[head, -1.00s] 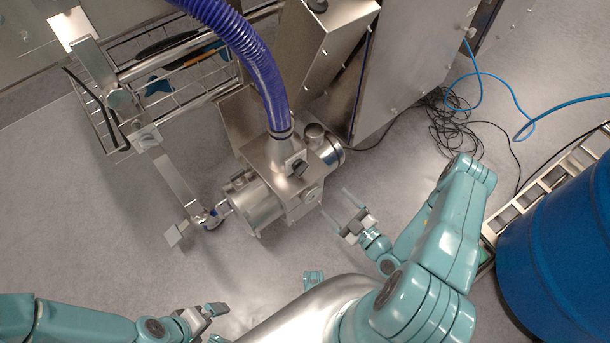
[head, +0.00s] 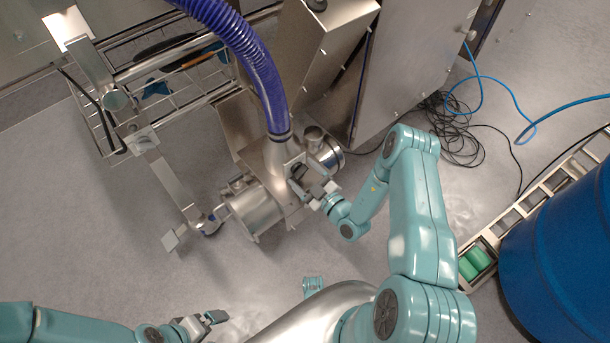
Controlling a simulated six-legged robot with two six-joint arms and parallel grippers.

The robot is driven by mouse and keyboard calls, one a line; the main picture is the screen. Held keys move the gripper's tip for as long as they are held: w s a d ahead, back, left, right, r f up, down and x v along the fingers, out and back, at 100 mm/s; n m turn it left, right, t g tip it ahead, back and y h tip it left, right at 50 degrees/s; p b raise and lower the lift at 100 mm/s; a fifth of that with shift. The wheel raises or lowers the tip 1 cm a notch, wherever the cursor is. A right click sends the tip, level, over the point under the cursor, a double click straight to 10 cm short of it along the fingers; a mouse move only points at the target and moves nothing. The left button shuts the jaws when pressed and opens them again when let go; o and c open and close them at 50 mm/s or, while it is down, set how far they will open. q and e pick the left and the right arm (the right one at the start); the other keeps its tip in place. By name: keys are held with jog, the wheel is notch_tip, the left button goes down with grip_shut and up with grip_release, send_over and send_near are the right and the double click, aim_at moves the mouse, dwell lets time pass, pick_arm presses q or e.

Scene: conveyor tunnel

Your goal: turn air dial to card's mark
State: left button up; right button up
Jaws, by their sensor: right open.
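The steel air unit (head: 252,208) stands in the middle of the head view, with a purple hose (head: 252,62) rising from its top. The dark dial (head: 298,172) on its upper face is partly hidden by my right gripper. My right gripper (head: 306,184) is open, with its fingers at the dial. I cannot tell whether they touch it. My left gripper (head: 214,320) is low at the left, away from the unit, and its finger gap is not clear. I cannot make out a card with a mark.
A wire basket (head: 180,75) and a steel bracket arm (head: 165,185) stand at the left. A blue drum (head: 560,250) and a narrow tray with green items (head: 475,262) are at the right. Black and blue cables (head: 460,140) lie on the floor at the upper right.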

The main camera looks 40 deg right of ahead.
jog(key=c, duration=1.1)
jog(key=shift+o, duration=0.3)
jog(key=shift+n, duration=0.3)
jog(key=n+p, duration=0.1)
jog(key=n, duration=0.4)
jog(key=n+p, duration=0.1)
jog(key=n, duration=0.5)
jog(key=o, duration=1)
jog(key=shift+o, duration=0.2)
